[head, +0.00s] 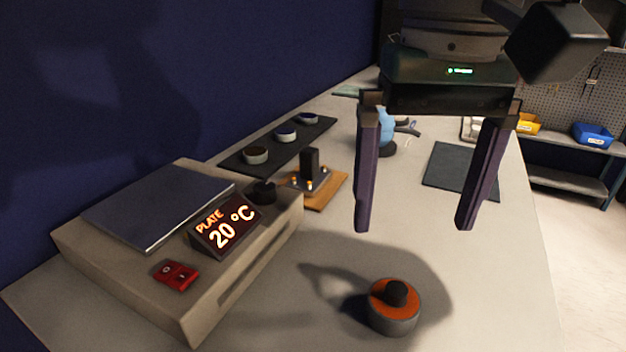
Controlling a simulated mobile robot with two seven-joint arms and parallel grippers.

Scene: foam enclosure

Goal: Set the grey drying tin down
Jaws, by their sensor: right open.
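A round grey tin (394,324) with an orange top and a black knob stands upright on the pale bench (480,280), near the front; it looks like the drying tin. My right gripper (414,227) hangs above and behind it in the picture, with its two long fingers spread wide and nothing between them. The tin is apart from the fingers. My left gripper is not in view.
A hot plate (160,206) reading "PLATE 20 °C" stands at left. Behind it are a black strip (290,146) with three small round dishes and a wooden block (325,192) bearing a black part. A dark mat (450,168) lies at right. Bench around the tin is clear.

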